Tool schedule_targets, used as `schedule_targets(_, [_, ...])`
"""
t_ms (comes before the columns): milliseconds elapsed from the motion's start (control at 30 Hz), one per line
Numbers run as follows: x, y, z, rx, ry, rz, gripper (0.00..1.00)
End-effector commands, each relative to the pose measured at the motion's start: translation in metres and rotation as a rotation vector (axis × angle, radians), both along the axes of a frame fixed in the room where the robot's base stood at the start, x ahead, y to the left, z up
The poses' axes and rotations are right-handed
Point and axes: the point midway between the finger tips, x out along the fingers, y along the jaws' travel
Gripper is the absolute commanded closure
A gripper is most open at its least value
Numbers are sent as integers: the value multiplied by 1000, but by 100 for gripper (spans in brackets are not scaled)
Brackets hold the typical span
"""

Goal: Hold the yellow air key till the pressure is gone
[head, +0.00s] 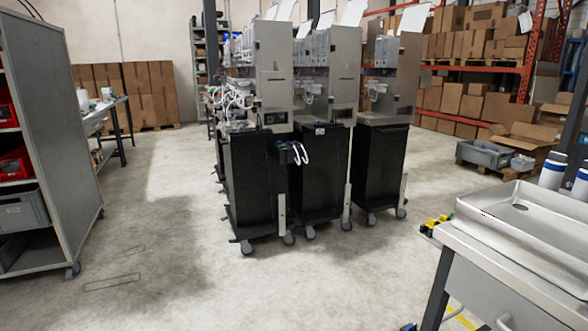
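Three dispenser units stand in a row mid-view: the left one (273,60), the middle one (337,75) and the right one (397,68). Each has a metal upper part on a black wheeled cabinet. The left dispenser's cabinet (249,180) has a small black part with white loops (297,153) on its side. I cannot make out a yellow air key or a pressure reading on any dispenser. A small yellow and black thing (436,223) shows beside the sink bench; I cannot tell what it is. My gripper is not in view.
A metal sink bench (520,228) stands at the near right. A grey wheeled shelf (60,110) stands at the left, with a table (108,115) behind it. Boxes (130,95) and a pallet (495,165) are further back. The floor (190,250) before the dispensers is clear.

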Motion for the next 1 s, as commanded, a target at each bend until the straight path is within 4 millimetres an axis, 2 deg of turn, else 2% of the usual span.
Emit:
schedule_targets(133, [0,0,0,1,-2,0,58])
schedule_targets(567, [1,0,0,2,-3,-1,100])
schedule_targets(1000, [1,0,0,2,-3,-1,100])
